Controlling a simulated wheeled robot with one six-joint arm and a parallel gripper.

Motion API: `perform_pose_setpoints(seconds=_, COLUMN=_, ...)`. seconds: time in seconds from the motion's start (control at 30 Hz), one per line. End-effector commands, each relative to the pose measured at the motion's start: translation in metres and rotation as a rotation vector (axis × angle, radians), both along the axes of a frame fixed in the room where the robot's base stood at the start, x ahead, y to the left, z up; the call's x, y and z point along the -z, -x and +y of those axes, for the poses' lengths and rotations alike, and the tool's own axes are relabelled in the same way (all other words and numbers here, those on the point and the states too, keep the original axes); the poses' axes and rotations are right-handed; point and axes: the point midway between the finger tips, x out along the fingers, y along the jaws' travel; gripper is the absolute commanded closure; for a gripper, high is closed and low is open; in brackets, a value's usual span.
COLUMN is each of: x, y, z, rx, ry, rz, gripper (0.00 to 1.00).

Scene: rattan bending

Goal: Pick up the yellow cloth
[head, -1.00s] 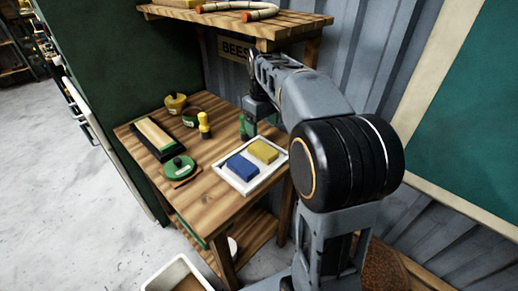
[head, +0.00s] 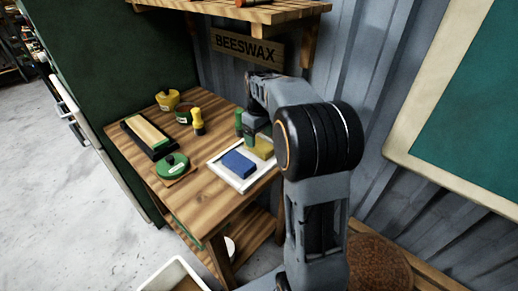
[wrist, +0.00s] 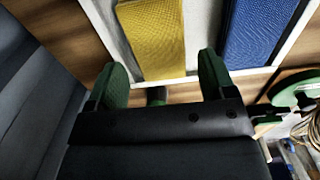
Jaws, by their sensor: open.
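The yellow cloth (head: 262,147) lies folded in a white tray (head: 229,175) on the wooden table, partly hidden behind my arm in the head view. A folded blue cloth (head: 238,164) lies beside it in the same tray. In the wrist view the yellow cloth (wrist: 153,38) is at the top middle, and the blue cloth (wrist: 258,32) is to its right. My gripper (wrist: 163,75) is open and empty, its green fingers spread about as wide as the cloth, at its near end. The gap in height is hard to judge.
A sharpening-stone-like block (head: 148,136), a green round tin (head: 172,163), a yellow-topped bottle (head: 198,122) and a yellow pot (head: 167,99) stand on the table's left half. A shelf (head: 230,10) with a BEESWAX sign (head: 247,46) hangs above the back.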

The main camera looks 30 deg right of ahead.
Motion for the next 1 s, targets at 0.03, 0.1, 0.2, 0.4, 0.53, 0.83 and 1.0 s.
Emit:
perform_pose_setpoints(seconds=0.03, x=0.009, y=0.001, z=-0.001, rx=0.000, ry=-0.001, rz=0.005, gripper=0.23)
perform_pose_setpoints(seconds=0.1, x=0.019, y=0.001, z=-0.001, rx=0.000, ry=-0.001, rz=0.004, gripper=0.23)
perform_pose_setpoints(seconds=0.2, x=0.031, y=0.001, z=-0.002, rx=-0.001, ry=-0.001, rz=0.004, gripper=0.23)
perform_pose_setpoints(seconds=0.4, x=0.043, y=0.001, z=-0.001, rx=-0.002, ry=0.000, rz=0.002, gripper=0.23)
perform_pose_setpoints(seconds=0.53, x=0.043, y=0.001, z=-0.001, rx=-0.002, ry=-0.001, rz=0.001, gripper=0.23)
perform_pose_setpoints(seconds=0.83, x=0.043, y=0.001, z=-0.001, rx=-0.002, ry=-0.001, rz=0.001, gripper=0.43)
perform_pose_setpoints(seconds=1.0, x=0.043, y=0.001, z=-0.001, rx=-0.002, ry=-0.001, rz=0.001, gripper=0.59)
